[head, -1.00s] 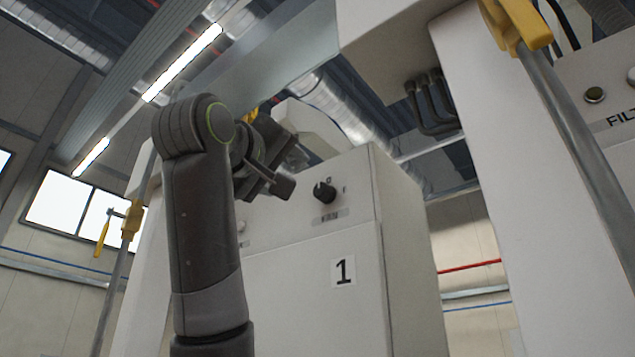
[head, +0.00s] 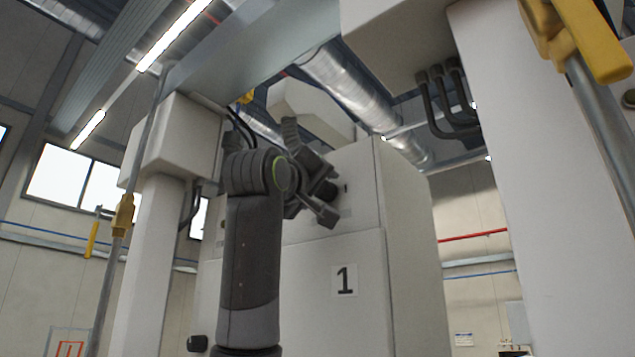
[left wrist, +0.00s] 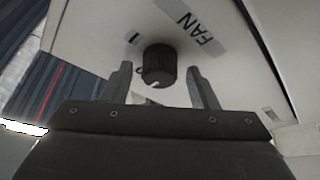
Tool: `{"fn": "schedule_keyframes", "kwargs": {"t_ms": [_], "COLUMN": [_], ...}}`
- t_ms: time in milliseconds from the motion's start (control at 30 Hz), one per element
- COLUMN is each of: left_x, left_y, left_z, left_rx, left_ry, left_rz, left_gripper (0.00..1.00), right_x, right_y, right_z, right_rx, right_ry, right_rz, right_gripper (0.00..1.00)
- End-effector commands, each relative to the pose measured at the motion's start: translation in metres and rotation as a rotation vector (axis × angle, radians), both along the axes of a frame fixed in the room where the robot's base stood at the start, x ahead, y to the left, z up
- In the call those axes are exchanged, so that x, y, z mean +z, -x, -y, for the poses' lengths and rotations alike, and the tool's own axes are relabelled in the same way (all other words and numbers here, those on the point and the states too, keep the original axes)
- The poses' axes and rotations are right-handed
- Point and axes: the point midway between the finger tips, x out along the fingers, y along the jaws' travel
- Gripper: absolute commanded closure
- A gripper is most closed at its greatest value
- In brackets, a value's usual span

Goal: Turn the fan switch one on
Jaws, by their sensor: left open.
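The fan switch is a black round knob (left wrist: 158,66) with a white pointer mark. It sits on the sloped white panel beside a FAN label (left wrist: 190,25) in the left wrist view. My left gripper (head: 328,193) is in front of the panel of the white cabinet marked 1 (head: 345,281). In the head view it hides most of the knob. In the left wrist view its two open fingers (left wrist: 159,72) stand on either side of the knob, with a gap on each side. I cannot tell whether the knob lies fully between them in depth. My right gripper is not in view.
A white post (head: 510,200) with a yellow-handled metal rod (head: 605,140) stands on the right. A white box with black cables (head: 440,95) hangs above. Another white post (head: 150,260) stands left. Open space shows right of the cabinet.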

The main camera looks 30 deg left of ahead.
Motion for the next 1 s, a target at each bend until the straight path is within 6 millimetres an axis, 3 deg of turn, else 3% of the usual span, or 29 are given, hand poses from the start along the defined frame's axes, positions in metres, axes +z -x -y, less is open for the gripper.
{"fn": "schedule_keyframes", "kwargs": {"t_ms": [200, 533, 1000], "left_x": [-0.0004, -0.0003, -0.0022], "left_y": [-0.0002, 0.0000, -0.0001], "left_z": [0.0002, 0.0001, -0.0007], "left_rx": [0.000, 0.000, 0.000], "left_ry": [0.000, 0.000, -0.124], "left_rz": [0.000, 0.000, 0.009], "left_gripper": [0.49, 0.91, 0.91], "right_x": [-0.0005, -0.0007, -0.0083], "right_y": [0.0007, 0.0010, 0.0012], "right_z": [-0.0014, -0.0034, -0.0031], "right_rx": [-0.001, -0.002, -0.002], "right_ry": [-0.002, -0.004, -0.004], "right_rz": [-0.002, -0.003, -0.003], "right_gripper": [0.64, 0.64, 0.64]}}
